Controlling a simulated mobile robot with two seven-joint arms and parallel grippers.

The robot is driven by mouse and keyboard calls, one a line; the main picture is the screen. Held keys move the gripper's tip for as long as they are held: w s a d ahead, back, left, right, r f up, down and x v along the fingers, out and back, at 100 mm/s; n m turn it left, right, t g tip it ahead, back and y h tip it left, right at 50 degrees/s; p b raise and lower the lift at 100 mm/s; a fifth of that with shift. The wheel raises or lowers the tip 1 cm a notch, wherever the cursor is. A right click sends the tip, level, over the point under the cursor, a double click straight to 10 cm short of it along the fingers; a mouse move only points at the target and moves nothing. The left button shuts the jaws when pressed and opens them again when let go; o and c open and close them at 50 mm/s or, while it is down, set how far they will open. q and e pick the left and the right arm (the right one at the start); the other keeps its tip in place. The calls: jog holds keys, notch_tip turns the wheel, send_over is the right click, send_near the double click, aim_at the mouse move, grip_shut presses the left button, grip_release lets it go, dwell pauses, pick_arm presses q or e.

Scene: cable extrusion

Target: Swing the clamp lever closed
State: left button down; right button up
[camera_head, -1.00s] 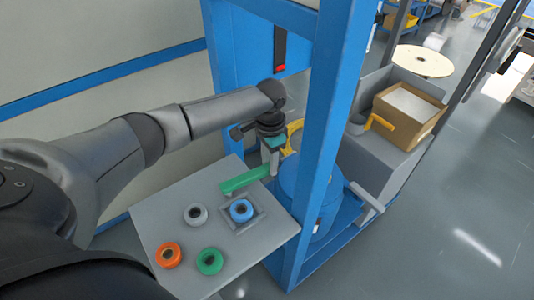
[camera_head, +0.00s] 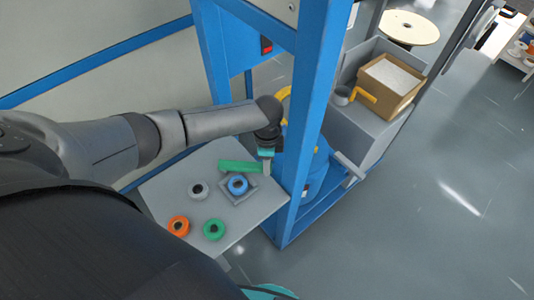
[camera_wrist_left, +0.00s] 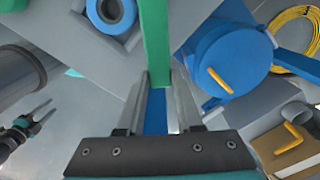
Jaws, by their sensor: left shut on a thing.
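The green clamp lever (camera_head: 240,166) is a flat bar lying above the grey table, just behind the blue ring. My left gripper (camera_head: 266,166) is at its right end, pointing down. In the left wrist view the lever (camera_wrist_left: 156,40) runs between the two fingers of my left gripper (camera_wrist_left: 160,105), which is shut on it. The lever's pivot is not clear in either view. My right gripper (camera_wrist_left: 40,112) shows small at the left of the left wrist view, with its fingers apart and nothing between them.
The grey table (camera_head: 165,190) holds white, orange (camera_head: 178,226), green (camera_head: 214,229) and blue (camera_head: 237,185) rings. A blue post (camera_head: 313,100) stands right beside my left gripper. A blue drum (camera_wrist_left: 232,60) is behind it. A cardboard box (camera_head: 390,80) sits further right.

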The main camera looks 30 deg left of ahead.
pick_arm(q)
jog(key=shift+s+d, duration=0.1)
jog(key=shift+d, duration=0.05)
dwell(0.3)
jog(key=c, duration=0.6)
grip_release()
jog(key=shift+o, duration=0.2)
notch_tip(320, 180, up, 12)
jog(key=p, duration=0.2)
